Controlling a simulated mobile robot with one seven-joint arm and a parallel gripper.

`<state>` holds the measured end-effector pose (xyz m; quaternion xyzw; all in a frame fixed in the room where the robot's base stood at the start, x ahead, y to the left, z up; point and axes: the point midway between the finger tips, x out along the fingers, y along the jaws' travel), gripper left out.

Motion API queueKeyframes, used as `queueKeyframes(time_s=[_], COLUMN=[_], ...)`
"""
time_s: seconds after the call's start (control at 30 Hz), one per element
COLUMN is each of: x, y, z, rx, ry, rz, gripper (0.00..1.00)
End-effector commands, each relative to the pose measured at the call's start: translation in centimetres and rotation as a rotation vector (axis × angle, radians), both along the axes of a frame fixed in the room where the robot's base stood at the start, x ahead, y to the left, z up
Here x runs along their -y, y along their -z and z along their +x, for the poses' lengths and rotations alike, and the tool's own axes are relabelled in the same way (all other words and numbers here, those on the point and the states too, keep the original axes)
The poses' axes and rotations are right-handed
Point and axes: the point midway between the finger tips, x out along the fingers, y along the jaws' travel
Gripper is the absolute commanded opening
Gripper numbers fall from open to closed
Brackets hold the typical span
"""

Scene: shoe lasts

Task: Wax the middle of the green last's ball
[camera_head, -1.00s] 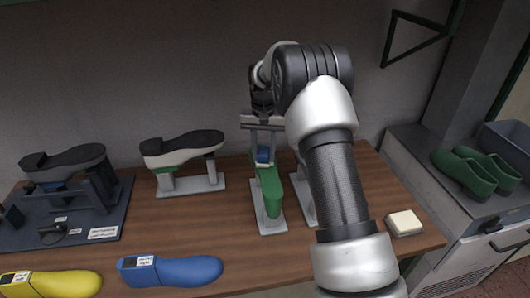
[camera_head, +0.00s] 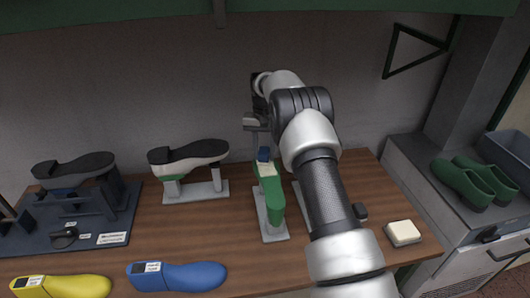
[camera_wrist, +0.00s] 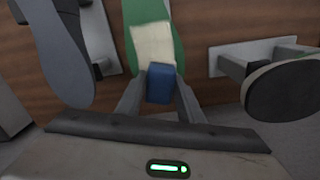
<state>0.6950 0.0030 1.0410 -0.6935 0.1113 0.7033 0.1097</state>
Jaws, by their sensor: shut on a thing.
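The green last (camera_head: 274,197) stands on a pale grey stand in the middle of the bench. It also shows in the wrist view (camera_wrist: 135,15), with a pale cream patch (camera_wrist: 153,45) on its upper face. My gripper (camera_wrist: 161,80) is shut on a small blue block (camera_wrist: 160,84), which lies just before the patch. I cannot tell whether block and patch touch. In the head view the blue block (camera_head: 264,154) shows at the last's far end, below the wrist. The fingertips are hard to make out there.
A white-sided last (camera_head: 188,157) on a stand is left of the green one. A blue last (camera_head: 190,276) and a yellow last (camera_head: 75,287) lie at the front. A cream block (camera_head: 403,232) is at right. Green shoes (camera_head: 468,180) stand on the side counter.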

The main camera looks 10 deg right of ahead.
Motion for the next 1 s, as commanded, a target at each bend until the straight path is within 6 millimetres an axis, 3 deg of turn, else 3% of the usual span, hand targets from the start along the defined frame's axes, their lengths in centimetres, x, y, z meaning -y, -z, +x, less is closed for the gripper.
queueKeyframes(time_s=[0.2,0.43,1.0], x=[0.0,0.0,0.0], y=[0.2,0.0,-0.2], z=[1.7,2.0,-1.6], rx=[-0.001,-0.002,-0.001], ry=[0.0,0.0,0.0], rz=[0.0,0.0,0.0], gripper=[0.16,0.16,0.16])
